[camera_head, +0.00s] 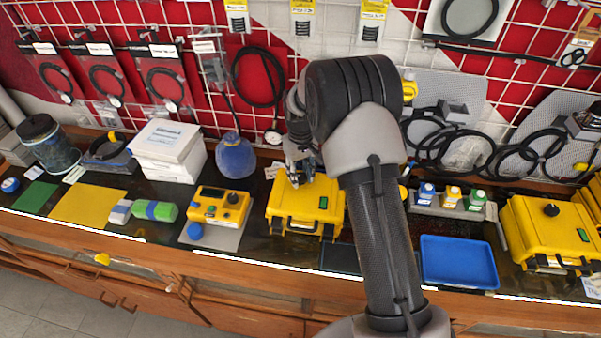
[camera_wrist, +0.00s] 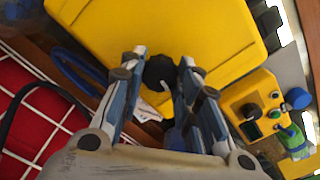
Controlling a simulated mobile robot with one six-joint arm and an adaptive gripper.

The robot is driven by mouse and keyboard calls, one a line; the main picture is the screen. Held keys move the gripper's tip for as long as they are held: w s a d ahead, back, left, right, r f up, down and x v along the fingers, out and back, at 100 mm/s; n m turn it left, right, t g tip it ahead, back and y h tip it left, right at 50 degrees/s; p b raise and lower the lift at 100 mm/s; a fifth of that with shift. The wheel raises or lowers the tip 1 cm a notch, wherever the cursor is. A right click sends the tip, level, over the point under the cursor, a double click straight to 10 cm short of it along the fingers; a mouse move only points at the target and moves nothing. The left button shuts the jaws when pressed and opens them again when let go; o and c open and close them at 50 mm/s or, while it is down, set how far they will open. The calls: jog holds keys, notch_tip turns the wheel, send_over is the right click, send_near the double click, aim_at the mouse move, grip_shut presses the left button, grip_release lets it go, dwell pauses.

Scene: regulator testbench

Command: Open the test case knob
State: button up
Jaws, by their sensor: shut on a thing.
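The yellow test case (camera_head: 288,204) stands on the bench in the middle of the head view, with a small green label on its front part. Its top also fills much of the wrist view (camera_wrist: 205,28). The black knob (camera_wrist: 159,73) sits on the case near the edge closest to my gripper in the wrist view. My gripper (camera_wrist: 162,58) is shut on the knob, with one finger on each side of it. In the head view my gripper (camera_head: 299,178) reaches down onto the case's back part, and the knob is hidden there.
A yellow tester (camera_head: 207,212) stands just left of the case. A blue tray (camera_head: 458,262) and another yellow case with a black knob (camera_head: 540,235) are to the right. A blue rounded container (camera_head: 236,158) stands behind. A wire grid with hanging cables backs the bench.

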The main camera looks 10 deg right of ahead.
aim_at(300, 176)
jog(key=shift+n, duration=1)
jog(key=o, duration=1.1)
jog(key=shift+r, duration=6.05)
